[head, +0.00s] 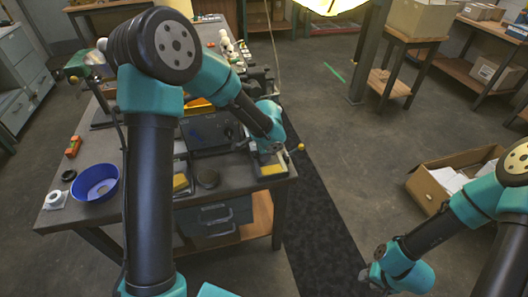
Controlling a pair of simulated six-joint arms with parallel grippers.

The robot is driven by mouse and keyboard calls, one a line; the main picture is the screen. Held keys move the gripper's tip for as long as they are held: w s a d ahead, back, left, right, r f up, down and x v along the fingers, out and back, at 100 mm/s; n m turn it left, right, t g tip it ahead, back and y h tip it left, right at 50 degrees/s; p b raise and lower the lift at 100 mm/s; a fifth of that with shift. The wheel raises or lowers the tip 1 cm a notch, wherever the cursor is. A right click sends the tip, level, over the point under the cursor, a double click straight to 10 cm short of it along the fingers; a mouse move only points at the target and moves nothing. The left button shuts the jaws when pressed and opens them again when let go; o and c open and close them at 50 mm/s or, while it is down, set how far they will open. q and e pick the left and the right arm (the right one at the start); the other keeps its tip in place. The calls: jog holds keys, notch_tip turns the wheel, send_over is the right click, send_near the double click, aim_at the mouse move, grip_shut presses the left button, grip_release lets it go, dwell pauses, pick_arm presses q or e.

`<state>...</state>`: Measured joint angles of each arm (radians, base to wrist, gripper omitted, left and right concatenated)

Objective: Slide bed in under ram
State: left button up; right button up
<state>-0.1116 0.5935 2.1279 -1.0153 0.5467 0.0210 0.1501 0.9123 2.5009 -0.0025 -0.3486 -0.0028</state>
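A dark grey machine body (208,132) stands on the workbench, partly behind my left arm. At the bench's front right corner is a small pale base with a yellow patch (271,169) and a yellow-knobbed lever (300,147). I cannot tell which parts are the bed and the ram. My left gripper (270,150) is over this corner, just above the pale base; its fingers are too small and dark to read, and contact is unclear. My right gripper (373,281) is low at the right, over the floor and away from the bench; its fingers are unclear.
On the bench (60,217) are a blue bowl (95,183), a white ring-shaped roll (54,198), an orange item (73,146), a yellow block (180,182) and a dark round piece (207,178). An open cardboard box (428,188) stands at the right. A dark mat (318,225) runs beside the bench.

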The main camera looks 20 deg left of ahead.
pick_arm(q)
notch_tip(320, 180, up, 17)
jog(key=s+d, duration=0.1)
jog(key=s, duration=0.1)
jog(key=shift+s+d, duration=0.3)
jog(key=shift+d, duration=0.05)
dwell(0.5)
